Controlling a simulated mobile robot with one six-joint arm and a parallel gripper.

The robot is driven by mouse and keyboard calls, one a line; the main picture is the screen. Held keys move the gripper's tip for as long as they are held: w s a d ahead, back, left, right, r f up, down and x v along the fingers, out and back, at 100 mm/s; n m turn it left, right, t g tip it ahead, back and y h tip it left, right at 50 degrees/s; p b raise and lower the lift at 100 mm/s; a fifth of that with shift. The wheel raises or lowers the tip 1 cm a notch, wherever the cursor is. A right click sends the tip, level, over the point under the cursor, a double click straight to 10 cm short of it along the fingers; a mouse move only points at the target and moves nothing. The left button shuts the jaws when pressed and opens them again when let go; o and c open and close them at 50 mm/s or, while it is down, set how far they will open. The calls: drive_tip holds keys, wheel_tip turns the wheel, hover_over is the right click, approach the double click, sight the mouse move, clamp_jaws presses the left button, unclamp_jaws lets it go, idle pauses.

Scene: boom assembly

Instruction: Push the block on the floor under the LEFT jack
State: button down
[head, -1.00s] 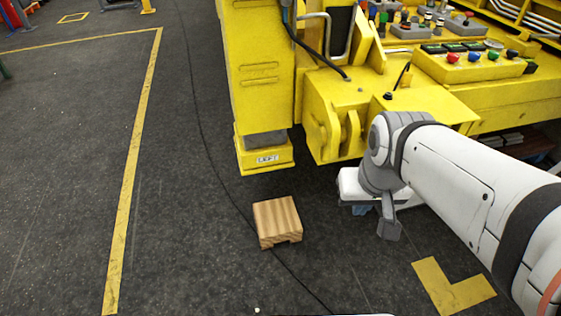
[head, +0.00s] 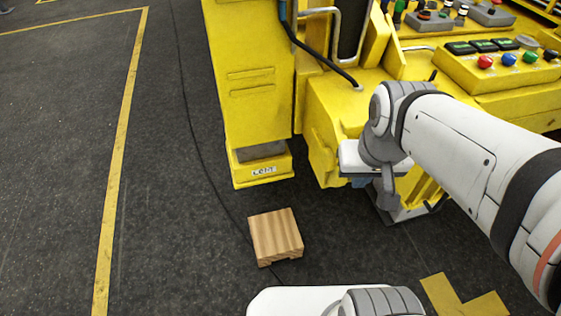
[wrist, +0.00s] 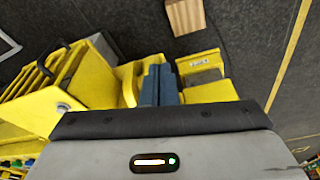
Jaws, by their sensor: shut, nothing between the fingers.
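The wooden block (head: 276,236) lies flat on the dark floor, in front of the left jack and apart from it, not beneath it. The left jack (head: 262,170) is a yellow foot with a "LEFT" label under a tall yellow column, with a gap below it. My gripper (head: 358,182) is to the right of the jack, mostly hidden by my wrist in the head view. In the wrist view, its blue fingers (wrist: 160,85) are together and empty. There the block (wrist: 185,15) shows at the top edge and the jack foot (wrist: 200,66) just right of the fingers.
The yellow machine with its button panel (head: 500,58) stands behind and right of my gripper. A thin black cable (head: 200,150) runs along the floor past the block. Yellow floor tape (head: 118,160) is on the left.

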drive_tip(key=w+a+f+b, duration=0.2)
drive_tip(key=w+f+b, duration=0.45)
drive_tip(key=f, duration=0.65)
drive_tip(key=w+a+f+n+g+b, duration=0.1)
drive_tip(key=w+a+f+b, duration=0.35)
drive_tip(key=f, duration=0.75)
drive_tip(key=w+a+f+b, duration=0.1)
drive_tip(key=w+f+b, duration=0.5)
drive_tip(key=w+f, duration=0.5)
drive_tip(key=s+a+f+b, duration=0.1)
drive_tip(key=f+b, duration=0.5)
drive_tip(key=f, duration=1.4)
drive_tip(key=s+a+f+n+g+b, duration=0.1)
drive_tip(key=f+b, duration=0.5)
drive_tip(key=f, duration=1.5)
drive_tip(key=s+a+f+n+b, duration=0.1)
drive_tip(key=s+a+f+b, duration=0.2)
drive_tip(key=f, duration=1.7)
drive_tip(key=shift+s+a+f+g+b, duration=0.15)
drive_tip(key=shift+a+f+g+b, duration=0.25)
drive_tip(key=shift+b, duration=1)
drive_tip(key=w, duration=0.1)
drive_tip(key=w+r+b, duration=0.1)
drive_tip(key=shift+w+a, duration=0.3)
drive_tip(key=shift+a, duration=0.1)
drive_tip(key=shift+w+a, duration=0.1)
drive_tip(key=shift+w, duration=0.45)
drive_tip(key=shift+r, duration=0.1)
